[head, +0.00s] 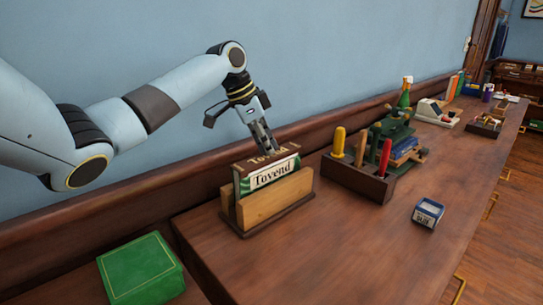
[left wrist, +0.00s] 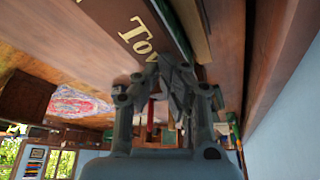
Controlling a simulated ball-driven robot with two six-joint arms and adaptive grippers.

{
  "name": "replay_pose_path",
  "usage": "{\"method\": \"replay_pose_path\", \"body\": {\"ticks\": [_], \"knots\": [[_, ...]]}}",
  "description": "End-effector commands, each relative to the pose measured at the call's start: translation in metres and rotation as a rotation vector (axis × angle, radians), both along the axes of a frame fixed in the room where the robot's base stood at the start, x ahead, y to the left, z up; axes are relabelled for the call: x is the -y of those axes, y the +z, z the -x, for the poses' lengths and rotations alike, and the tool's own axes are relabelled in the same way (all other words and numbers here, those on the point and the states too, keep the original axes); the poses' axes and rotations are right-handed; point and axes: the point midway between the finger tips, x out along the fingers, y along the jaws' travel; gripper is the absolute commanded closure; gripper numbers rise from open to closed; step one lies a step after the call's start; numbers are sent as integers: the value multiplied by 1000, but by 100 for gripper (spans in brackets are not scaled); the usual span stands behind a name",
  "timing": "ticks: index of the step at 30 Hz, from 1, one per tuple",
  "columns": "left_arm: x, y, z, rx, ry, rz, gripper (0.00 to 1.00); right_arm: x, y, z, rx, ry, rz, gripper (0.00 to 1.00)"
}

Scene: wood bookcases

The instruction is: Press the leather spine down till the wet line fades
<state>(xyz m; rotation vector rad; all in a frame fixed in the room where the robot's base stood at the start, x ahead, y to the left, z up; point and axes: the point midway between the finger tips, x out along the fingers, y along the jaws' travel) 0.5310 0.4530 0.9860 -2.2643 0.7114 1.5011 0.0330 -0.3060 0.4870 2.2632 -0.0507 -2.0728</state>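A book stands spine up in a wooden holder (head: 274,201). Its brown spine (head: 262,163) has gold "Tovend" lettering, and its green-and-white side (head: 270,174) shows "Tovend" again. In the left wrist view the brown spine (left wrist: 126,22) fills the top, with part of the gold lettering. My left gripper (head: 268,148) points down at the spine, its fingertips at or just above it; I cannot tell whether they touch. In the left wrist view the fingers (left wrist: 175,66) are together, with nothing seen between them. No wet line can be made out. My right gripper is not in view.
A green box (head: 140,268) lies front left. A dark tool rack (head: 358,180) with yellow and red handles stands right of the holder. A small blue-and-white box (head: 428,213) sits on the desk (head: 350,245). The blue wall (head: 320,60) is close behind.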

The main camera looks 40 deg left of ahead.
Motion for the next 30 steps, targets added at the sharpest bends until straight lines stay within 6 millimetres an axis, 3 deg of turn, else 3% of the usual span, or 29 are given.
{"method": "replay_pose_path", "body": {"ticks": [30], "knots": [[0, -1, 1, -4, 0, 0, 100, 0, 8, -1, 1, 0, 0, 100]]}}
